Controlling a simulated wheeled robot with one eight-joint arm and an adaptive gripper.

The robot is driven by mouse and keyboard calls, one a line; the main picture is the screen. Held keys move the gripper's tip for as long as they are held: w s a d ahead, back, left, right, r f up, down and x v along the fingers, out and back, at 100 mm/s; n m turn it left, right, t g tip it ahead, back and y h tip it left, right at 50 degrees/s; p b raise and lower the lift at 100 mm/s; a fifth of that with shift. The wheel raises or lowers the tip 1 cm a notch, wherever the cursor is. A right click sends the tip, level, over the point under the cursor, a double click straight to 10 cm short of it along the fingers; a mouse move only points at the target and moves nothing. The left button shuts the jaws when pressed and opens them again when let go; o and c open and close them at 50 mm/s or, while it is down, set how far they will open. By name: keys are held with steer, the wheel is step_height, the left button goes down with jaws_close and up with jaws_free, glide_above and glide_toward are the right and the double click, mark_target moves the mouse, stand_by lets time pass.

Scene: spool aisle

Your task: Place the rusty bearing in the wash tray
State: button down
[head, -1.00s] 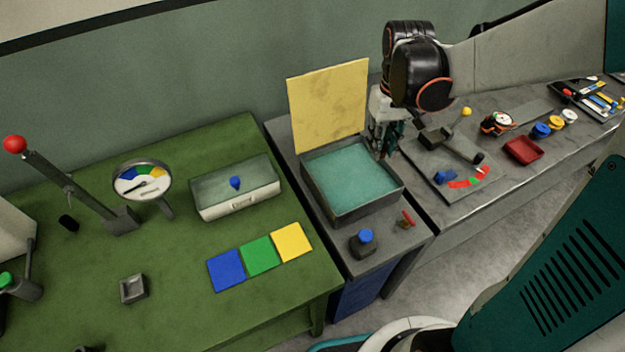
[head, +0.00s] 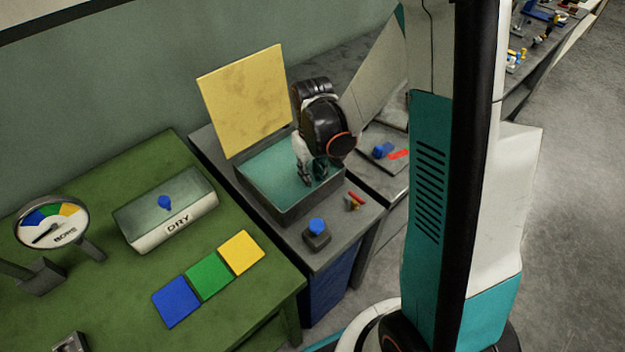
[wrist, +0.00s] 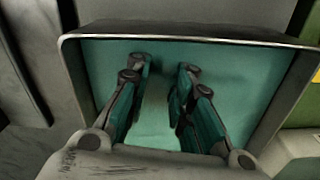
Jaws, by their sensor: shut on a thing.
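The wash tray (head: 312,203) is a dark-rimmed rectangular basin with a teal surface inside, on the grey bench. Its rim (wrist: 190,35) also frames the wrist view. My gripper (head: 309,181) points down over the tray's teal interior, near its right side. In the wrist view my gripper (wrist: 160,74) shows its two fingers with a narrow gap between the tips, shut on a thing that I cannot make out. The rusty bearing is not distinctly visible in either view; it is hidden at the fingers.
A yellow panel (head: 243,98) stands upright behind the tray. A blue-capped pot (head: 316,236) and a small red-handled piece (head: 354,200) sit in front of it. The green table (head: 120,277) at left holds the DRY box (head: 168,212), a dial (head: 52,224) and coloured squares (head: 209,275).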

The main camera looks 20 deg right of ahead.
steer(key=shift+f, duration=0.65)
steer(key=shift+f, duration=0.1)
steer(key=c, duration=1.4)
jaws_free()
step_height(320, 180, up, 13)
steer(key=p, duration=0.4)
steer(key=shift+s+a+r+m+t, duration=0.25)
steer(key=shift+s+a+r+t, duration=0.4)
steer(key=shift+s+r+t, duration=1.05)
steer(key=shift+s+a+r+m+t, duration=0.2)
steer(key=shift+s+a+r+t, duration=0.45)
steer(key=shift+s+r, duration=2.05)
steer(key=shift+s+a+r+m+t, duration=0.25)
steer(key=shift+s+a+r+t, duration=0.35)
steer(key=shift+s+r+t, duration=1.15)
